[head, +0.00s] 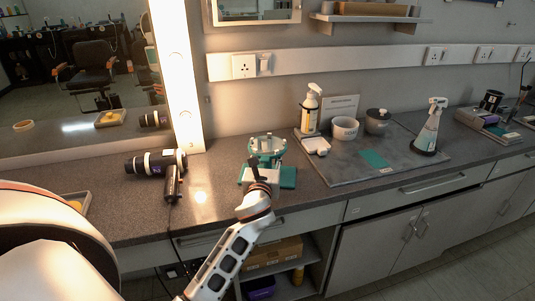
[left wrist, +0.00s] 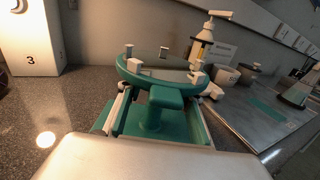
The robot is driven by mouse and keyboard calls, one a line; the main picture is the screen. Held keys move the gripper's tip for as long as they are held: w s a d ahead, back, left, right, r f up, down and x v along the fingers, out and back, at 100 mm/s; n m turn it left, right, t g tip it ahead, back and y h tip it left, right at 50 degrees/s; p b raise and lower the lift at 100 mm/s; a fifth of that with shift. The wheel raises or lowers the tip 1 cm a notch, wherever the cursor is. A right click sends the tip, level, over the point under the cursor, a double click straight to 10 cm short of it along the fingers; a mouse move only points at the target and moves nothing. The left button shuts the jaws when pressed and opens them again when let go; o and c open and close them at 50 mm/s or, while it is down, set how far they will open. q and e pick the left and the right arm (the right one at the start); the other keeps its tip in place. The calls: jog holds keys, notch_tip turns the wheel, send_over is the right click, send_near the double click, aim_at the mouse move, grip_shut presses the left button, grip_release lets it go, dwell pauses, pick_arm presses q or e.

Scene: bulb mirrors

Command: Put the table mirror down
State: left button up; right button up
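The table mirror (head: 267,144) is a round teal-rimmed disc with small pale posts on its rim, near the counter's front, left of the grey mat. In the left wrist view the mirror (left wrist: 160,75) faces up, tilted, above a teal neck and a wide teal base. A flat teal piece (head: 288,178) shows below it in the head view. My left gripper (head: 258,172) is at the mirror's near side. Contact between base and counter is hidden. My right gripper is not in view.
A black-and-white hair dryer (head: 155,163) lies to the left by the lit mirror frame (head: 178,75). The grey mat (head: 345,174) to the right holds spray bottles, a white bowl (head: 344,129) and a jar. Bare counter (head: 218,196) lies between the dryer and the table mirror.

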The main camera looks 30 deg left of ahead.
pick_arm(q)
jog(key=v, duration=1.1)
